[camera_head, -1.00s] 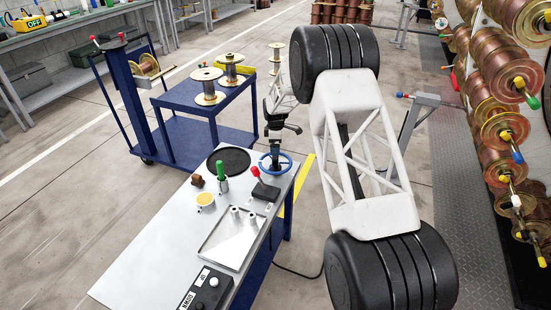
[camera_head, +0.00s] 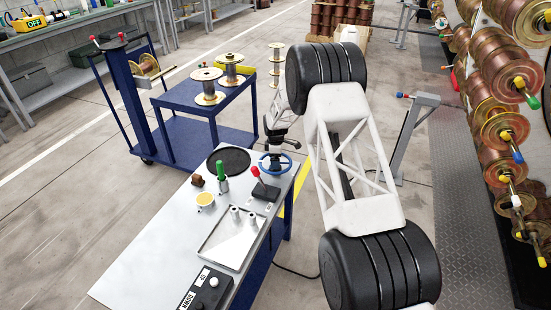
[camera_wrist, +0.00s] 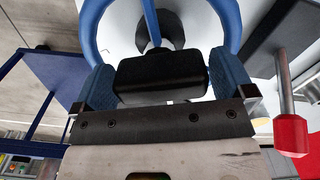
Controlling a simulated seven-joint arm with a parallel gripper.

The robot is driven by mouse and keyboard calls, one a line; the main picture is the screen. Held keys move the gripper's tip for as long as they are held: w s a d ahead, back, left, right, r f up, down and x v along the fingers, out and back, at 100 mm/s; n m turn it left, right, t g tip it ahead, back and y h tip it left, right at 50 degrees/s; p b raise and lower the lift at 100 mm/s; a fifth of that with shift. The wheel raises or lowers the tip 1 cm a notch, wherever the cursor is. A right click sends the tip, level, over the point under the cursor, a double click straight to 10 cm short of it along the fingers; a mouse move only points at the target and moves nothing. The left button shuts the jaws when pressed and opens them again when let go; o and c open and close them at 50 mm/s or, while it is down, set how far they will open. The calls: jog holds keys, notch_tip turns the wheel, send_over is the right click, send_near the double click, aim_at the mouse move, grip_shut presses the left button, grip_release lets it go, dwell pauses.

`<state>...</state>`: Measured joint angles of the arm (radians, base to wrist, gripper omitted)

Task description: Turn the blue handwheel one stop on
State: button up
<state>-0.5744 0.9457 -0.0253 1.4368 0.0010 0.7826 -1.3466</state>
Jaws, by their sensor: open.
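The blue handwheel (camera_head: 286,168) sits at the far right corner of the steel-topped bench. My gripper (camera_head: 276,149) is right at it, reaching in from behind. In the wrist view my gripper (camera_wrist: 163,65) is open, with a blue-padded finger on each side of a black block (camera_wrist: 160,76). Whether the fingers touch the block, and whether it belongs to the wheel, I cannot tell. The wheel's blue rim (camera_wrist: 236,22) curves beyond the fingertips, with one spoke (camera_wrist: 151,20) pointing toward the black block.
A red-knobbed lever (camera_head: 256,172) stands close beside the wheel; its red knob (camera_wrist: 291,135) shows at right in the wrist view. A green-handled tool (camera_head: 220,169), yellow-topped cup (camera_head: 205,199) and tray (camera_head: 229,240) are on the bench. A blue cart (camera_head: 195,98) with spools stands behind.

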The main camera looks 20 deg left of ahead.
jog(key=c, duration=1.1)
jog(key=shift+n, duration=0.4)
jog(key=n, duration=0.2)
jog(key=shift+n, duration=2.5)
